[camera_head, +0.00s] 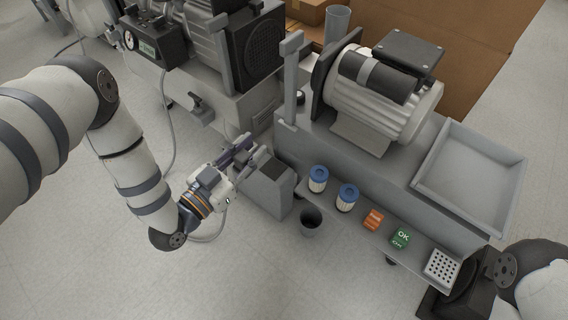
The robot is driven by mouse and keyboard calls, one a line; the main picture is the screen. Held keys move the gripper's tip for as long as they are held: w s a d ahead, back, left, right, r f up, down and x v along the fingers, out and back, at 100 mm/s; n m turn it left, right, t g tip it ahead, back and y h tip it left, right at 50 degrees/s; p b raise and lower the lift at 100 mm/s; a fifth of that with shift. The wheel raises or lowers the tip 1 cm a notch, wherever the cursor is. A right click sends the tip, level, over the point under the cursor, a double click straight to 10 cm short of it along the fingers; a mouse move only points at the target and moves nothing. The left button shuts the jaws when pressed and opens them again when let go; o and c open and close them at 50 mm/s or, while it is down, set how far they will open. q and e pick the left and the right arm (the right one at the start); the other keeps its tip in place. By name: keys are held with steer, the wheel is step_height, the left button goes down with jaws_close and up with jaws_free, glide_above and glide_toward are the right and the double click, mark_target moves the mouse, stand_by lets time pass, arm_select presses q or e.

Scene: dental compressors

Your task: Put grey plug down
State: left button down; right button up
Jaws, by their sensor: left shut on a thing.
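A motor compressor (385,95) stands on the bench, with an empty grey tray (478,160) to its right.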

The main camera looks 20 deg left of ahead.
mark_target(287, 144)
arm_select(q)
steer(key=w+f+b, duration=0.1)
steer(key=w+f, duration=0.1)
steer(key=w+d+f+b, duration=0.1)
steer(key=w+f+b, duration=0.1)
steer(key=w, duration=0.1)
steer(key=w+d+f+b, duration=0.1)
steer(key=w+f, duration=0.2)
steer(key=shift+w+f+b, duration=0.1)
steer(key=shift+b, duration=0.25)
steer(key=shift+w+d+f+b, duration=0.2)
steer(key=shift+w+f+b, duration=0.2)
steer(key=shift+w, duration=0.15)
steer(key=f, duration=0.1)
steer(key=f+b, duration=0.2)
steer(key=f, duration=0.1)
steer(key=shift+w+d, duration=0.1)
steer(key=shift+w, duration=0.2)
steer(key=shift+r, duration=0.25)
steer(key=shift+f, duration=0.6)
steer(key=c, duration=1.4)
jaws_free()
arm_select(e)
steer(key=s+f+g, duration=0.1)
steer(key=s+f, duration=0.2)
steer(key=f, duration=0.3)
steer(key=shift+g, duration=0.4)
